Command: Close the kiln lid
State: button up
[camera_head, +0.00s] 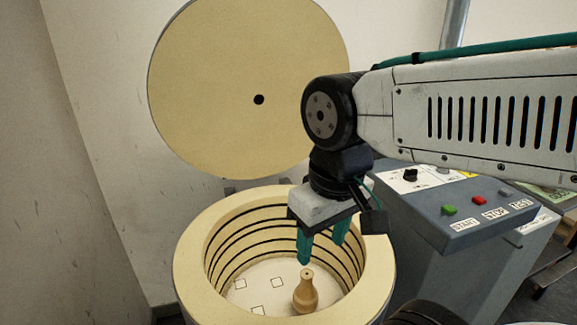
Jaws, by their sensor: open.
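The kiln lid (215,75) is a round cream disc with a dark hole at its middle. It stands raised, tilted up behind the kiln. The kiln (196,245) is a round cream chamber, open at the top, with dark grooves around its inner wall. A tan vase (306,293) with a narrow neck stands upright on the kiln floor. My gripper (322,250) has green fingers pointing down, apart and empty. It hangs over the kiln opening, above the vase and in front of the lid. In this view the left fingertip is just above the vase's mouth.
A grey control box (450,205) with START and STOP buttons stands right of the kiln. Several small squares are marked on the kiln floor (257,311). A wall rises close on the left. My arm crosses the upper right, near the lid's right edge in the picture.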

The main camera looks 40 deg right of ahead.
aim_at(227, 81)
jog(key=u, duration=0.05)
jog(key=k, duration=1.1)
jog(key=z, duration=0.75)
jog(key=i, duration=1.15)
jog(key=u, duration=0.5)
